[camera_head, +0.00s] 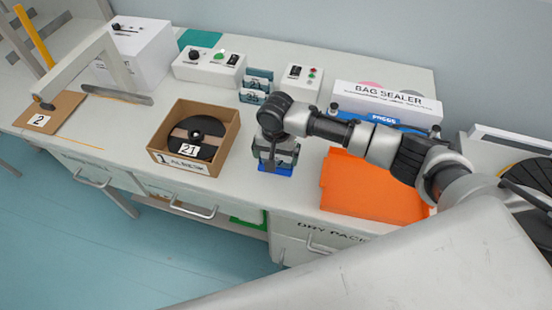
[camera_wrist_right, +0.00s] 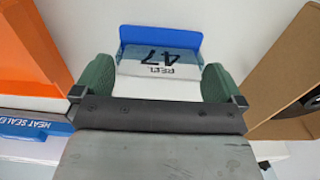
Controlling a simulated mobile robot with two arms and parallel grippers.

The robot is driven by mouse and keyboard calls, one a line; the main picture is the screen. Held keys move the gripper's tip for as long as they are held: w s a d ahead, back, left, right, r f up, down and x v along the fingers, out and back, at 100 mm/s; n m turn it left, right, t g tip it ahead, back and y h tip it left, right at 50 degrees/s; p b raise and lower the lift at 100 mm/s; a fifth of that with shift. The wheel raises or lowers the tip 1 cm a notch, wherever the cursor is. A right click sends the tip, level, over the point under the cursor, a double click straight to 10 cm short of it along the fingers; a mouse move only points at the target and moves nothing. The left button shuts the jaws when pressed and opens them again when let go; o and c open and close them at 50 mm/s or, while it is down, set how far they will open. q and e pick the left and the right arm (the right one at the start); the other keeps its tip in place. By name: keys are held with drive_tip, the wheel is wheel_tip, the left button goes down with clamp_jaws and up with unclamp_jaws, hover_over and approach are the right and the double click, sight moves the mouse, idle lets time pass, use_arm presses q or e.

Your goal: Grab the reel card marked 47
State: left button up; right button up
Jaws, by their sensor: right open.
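The reel card (camera_wrist_right: 160,68) marked 47 is pale with dark print and reads upside down in the right wrist view. It stands in front of a blue upright part (camera_wrist_right: 160,36). My right gripper (camera_wrist_right: 156,80) is open, with one green finger pad on each side of the card. I cannot tell whether the pads touch it. In the head view my right gripper (camera_head: 274,152) comes from above over a blue base (camera_head: 275,170) near the bench's front edge and hides most of the card. My left gripper is not in view.
A cardboard box (camera_head: 229,137) with a black reel marked 21 stands to the left. An orange mat-like item (camera_head: 370,187) lies to the right. Behind are dark card holders (camera_head: 255,88), a control box (camera_head: 300,80) and a bag sealer (camera_head: 385,100).

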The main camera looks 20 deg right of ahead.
drive_tip(key=c, duration=0.6)
drive_tip(key=shift+r, duration=0.1)
